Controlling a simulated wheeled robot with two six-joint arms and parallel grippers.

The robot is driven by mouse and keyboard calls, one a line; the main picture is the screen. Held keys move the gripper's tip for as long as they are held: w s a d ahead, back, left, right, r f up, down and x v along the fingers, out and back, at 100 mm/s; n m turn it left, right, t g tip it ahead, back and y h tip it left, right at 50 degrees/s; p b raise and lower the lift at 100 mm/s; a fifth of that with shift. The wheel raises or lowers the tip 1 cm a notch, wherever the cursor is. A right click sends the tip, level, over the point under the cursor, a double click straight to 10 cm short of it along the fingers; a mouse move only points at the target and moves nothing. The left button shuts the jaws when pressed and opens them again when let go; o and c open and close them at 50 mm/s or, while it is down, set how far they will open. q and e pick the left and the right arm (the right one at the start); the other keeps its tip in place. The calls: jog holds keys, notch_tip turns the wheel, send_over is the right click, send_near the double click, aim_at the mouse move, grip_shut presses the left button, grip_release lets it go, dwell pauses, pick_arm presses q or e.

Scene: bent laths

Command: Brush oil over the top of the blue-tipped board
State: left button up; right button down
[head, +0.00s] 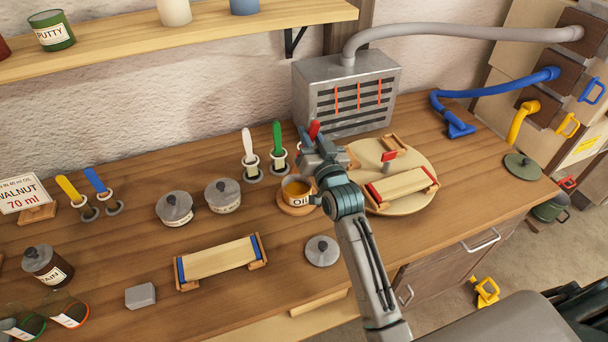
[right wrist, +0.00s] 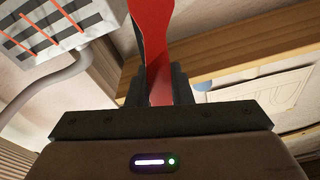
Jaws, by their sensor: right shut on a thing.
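The blue-tipped board (head: 217,258) lies on the workbench at the front left, pale wood with a dark blue band at each end, resting on two small wooden supports. My right gripper (head: 315,143) is shut on a brush with a red handle (head: 314,129); the red handle also shows between the fingers in the right wrist view (right wrist: 152,60). The gripper is above and behind the oil pot (head: 296,188), which stands on a round wooden base. The bristles are hidden, so I cannot tell if they touch the oil. My left gripper is out of view.
A red-tipped board (head: 402,185) lies on a round turntable (head: 425,160) at the right. Lidded tins (head: 175,208), a loose lid (head: 322,251) and a grey block (head: 140,296) surround the blue-tipped board. White and green brushes (head: 278,150) stand in holders behind; a grey heater (head: 346,95) is at the back.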

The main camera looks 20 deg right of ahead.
aim_at(313, 126)
jog(key=shift+r, duration=0.1)
dwell(0.4)
notch_tip(313, 126, up, 4)
jog(key=p, duration=0.4)
dwell(0.6)
